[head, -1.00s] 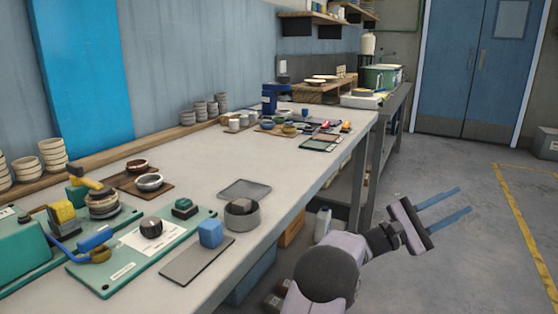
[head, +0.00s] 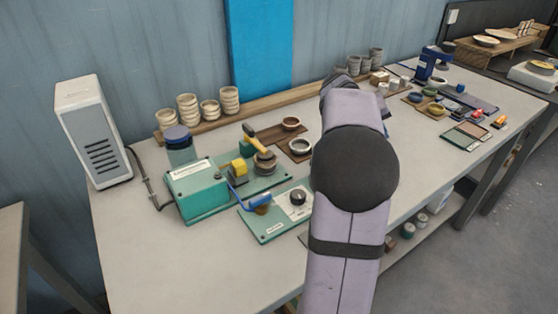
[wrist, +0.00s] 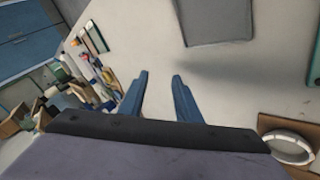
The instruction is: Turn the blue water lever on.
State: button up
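The blue water lever (head: 257,200) shows in the head view at the left of a green panel (head: 265,232) on the table. My arm stands to the right of the panel and covers part of the table. My gripper is hidden behind my arm in the head view. The wrist view shows my gripper (wrist: 160,78) open, with two blue fingers apart and nothing between them. The lever is not visible in the wrist view.
A green box (head: 198,190) and a yellow-handled device (head: 256,136) stand behind and left of the lever. A white vented unit (head: 95,130) is at the far left. Stacked bowls (head: 187,107) line the back. The table's front left is clear.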

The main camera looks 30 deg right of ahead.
jog(key=w+a+r+m+y+p, duration=0.25)
jog(key=a+p, duration=0.25)
jog(key=a, duration=0.3)
notch_tip(320, 180, up, 4)
jog(key=m+y+p, duration=0.6)
jog(key=m+p, duration=0.4)
jog(key=p, duration=0.7)
send_over(260, 197)
jog(key=shift+w+d+g, duration=0.1)
jog(key=shift+d+g, duration=0.05)
jog(key=shift+g, duration=0.25)
jog(key=shift+f, duration=0.15)
jog(key=shift+f+p, duration=0.5)
jog(key=shift+f, duration=3.15)
grip_shut()
